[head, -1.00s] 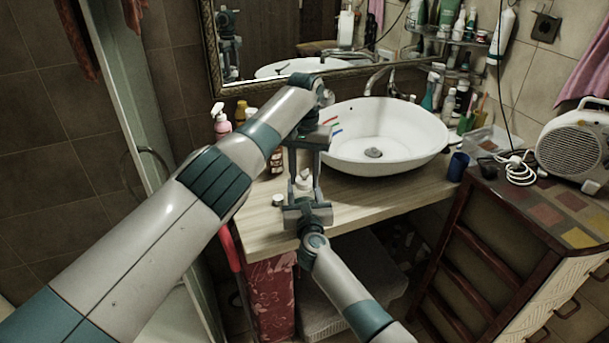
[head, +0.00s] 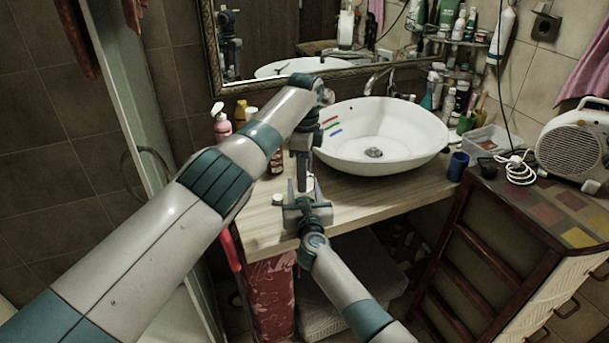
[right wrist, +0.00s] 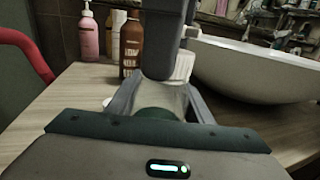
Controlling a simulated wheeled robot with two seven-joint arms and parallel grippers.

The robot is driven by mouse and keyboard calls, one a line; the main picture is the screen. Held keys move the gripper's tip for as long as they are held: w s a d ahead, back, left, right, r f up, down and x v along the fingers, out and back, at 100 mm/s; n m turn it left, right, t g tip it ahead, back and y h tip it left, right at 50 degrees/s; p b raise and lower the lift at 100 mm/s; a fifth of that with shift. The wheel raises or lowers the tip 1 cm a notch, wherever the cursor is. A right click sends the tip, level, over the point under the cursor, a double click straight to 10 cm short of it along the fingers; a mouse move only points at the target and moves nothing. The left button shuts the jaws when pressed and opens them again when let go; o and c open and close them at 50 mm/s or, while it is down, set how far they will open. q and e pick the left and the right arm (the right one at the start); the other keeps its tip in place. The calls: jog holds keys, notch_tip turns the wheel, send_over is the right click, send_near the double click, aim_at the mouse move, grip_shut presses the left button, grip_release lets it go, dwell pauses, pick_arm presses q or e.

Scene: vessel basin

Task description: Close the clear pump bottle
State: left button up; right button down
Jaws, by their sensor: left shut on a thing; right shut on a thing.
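The clear pump bottle (right wrist: 160,98) stands between the fingers of my right gripper (right wrist: 158,102), which is shut on its body near the counter's front edge. In the head view, my right gripper (head: 307,200) hides most of the bottle. My left gripper (head: 303,182) points straight down from above and is shut at the bottle's top; its dark fingers also show in the right wrist view (right wrist: 165,45). A white ribbed part (right wrist: 183,66) shows beside these fingers. The pump head is mostly hidden, so I cannot tell how it sits on the neck.
A white basin (head: 405,140) stands close on the right. A pink pump bottle (head: 221,122) and a brown bottle (right wrist: 131,48) stand behind. A small white cap (head: 278,199) lies on the wooden counter (head: 365,203), left of the grippers. The counter's front right is clear.

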pick_arm(q)
jog(key=o, duration=1.3)
jog(key=shift+c, duration=0.2)
jog(key=shift+r, duration=0.15)
notch_tip(320, 180, up, 12)
pick_arm(e)
jog(key=c, duration=0.8)
grip_release()
jog(key=shift+s, duration=0.1)
